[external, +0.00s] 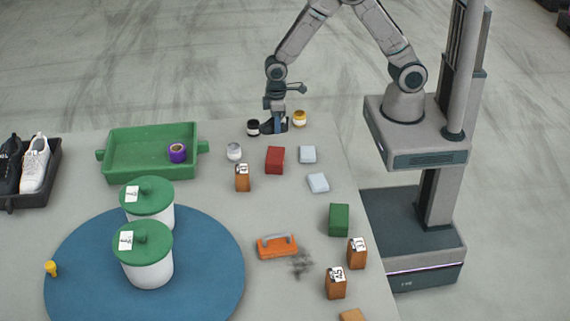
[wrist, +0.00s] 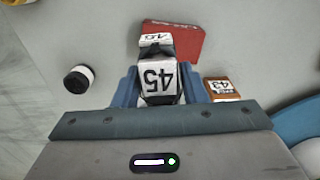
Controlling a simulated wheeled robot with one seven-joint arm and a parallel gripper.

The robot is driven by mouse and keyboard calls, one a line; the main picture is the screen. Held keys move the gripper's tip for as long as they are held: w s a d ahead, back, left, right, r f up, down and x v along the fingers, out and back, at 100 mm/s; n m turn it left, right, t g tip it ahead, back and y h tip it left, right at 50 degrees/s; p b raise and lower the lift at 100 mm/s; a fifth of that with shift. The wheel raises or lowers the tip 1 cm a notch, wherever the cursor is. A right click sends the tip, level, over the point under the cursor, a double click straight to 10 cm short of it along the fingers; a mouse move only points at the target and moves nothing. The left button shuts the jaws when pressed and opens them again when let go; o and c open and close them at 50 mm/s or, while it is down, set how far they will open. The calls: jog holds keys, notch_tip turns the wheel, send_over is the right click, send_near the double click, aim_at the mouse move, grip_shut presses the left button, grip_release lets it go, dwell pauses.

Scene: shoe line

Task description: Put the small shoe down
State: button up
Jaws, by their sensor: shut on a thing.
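My gripper (external: 277,124) is low over the far edge of the table, its blue fingers pointing down.
A black-lidded jar (external: 253,127) and a yellow jar (external: 299,119) stand close on either side. A red box (external: 275,160), a white jar (external: 234,152) and a tagged brown block (external: 242,178) are nearer. A green tray (external: 118,165) holds a purple roll.

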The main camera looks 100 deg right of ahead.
jog(key=shift+s+r+p, duration=0.4)
jog(key=shift+r+p, duration=0.45)
jog(key=shift+p, duration=0.5)
jog(key=shift+w+a+f+b, duration=0.1)
jog(key=shift+a+f+b, duration=0.3)
jog(key=shift+b, duration=0.25)
jog(key=w+a+f+b, duration=0.1)
jog(key=a+f+b, duration=0.2)
jog(key=a+b, duration=0.8)
jog(key=shift+a+b, duration=0.35)
jog(key=shift+b, duration=1.55)
jog(key=shift+f, duration=0.1)
